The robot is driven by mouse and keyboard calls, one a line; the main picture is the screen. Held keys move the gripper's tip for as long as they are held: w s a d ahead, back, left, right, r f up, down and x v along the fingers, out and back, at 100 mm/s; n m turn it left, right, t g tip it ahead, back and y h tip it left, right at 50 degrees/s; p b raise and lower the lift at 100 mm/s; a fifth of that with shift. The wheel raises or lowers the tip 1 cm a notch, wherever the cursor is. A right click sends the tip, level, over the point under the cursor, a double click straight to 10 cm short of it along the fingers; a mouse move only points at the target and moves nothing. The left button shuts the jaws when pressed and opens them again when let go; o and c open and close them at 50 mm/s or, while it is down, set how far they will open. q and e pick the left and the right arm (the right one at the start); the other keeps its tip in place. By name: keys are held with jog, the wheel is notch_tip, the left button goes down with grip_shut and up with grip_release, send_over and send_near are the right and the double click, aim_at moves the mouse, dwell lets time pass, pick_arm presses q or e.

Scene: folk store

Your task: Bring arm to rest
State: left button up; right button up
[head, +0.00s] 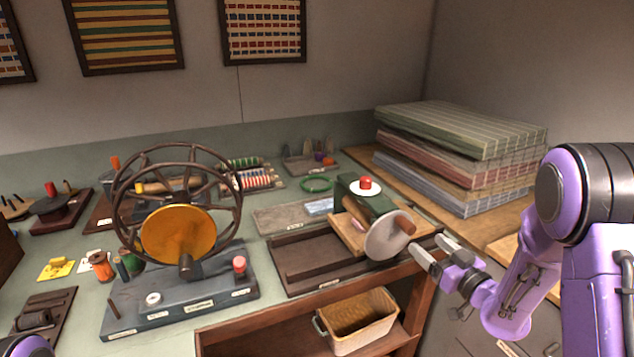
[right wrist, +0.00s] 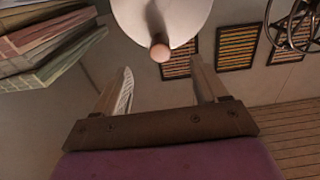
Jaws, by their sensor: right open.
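My right gripper (head: 430,250) is open and empty in the head view, at the right end of the table. Its fingertips point at a pale crank disc (head: 385,238) with a wooden peg handle (head: 405,225) on a small green box device (head: 360,202). In the right wrist view the two fingers (right wrist: 162,80) stand apart with nothing between them. The disc (right wrist: 158,14) and its peg (right wrist: 159,47) show just beyond the fingertips, apart from them. My right arm comes in from the right, bent. My left gripper is out of view; only a bit of purple arm shows at lower left.
A large spoked wheel (head: 128,203) with an orange disc stands on a grey base at left. Folded cloths (head: 470,140) are stacked at the back right. A basket (head: 358,325) sits on the shelf below the tabletop. Spools and small tools lie on the table.

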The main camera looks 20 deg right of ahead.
jog(key=s+a+f+m+g+h, duration=0.2)
jog(key=s+f+m+g+h, duration=0.15)
jog(key=f, duration=0.55)
jog(key=s+a+f+m+g+h, duration=0.2)
jog(key=s+f+m+g, duration=0.2)
jog(key=f, duration=0.5)
jog(key=s+a+f+g, duration=0.3)
jog(key=s+f, duration=0.4)
jog(key=s, duration=0.4)
jog(key=s+a+f+g, duration=0.4)
jog(key=s+a+f, duration=0.2)
jog(key=s, duration=0.5)
notch_tip(320, 180, down, 2)
jog(key=shift+f+y, duration=0.25)
jog(key=shift+y, duration=0.2)
jog(key=shift+d, duration=0.1)
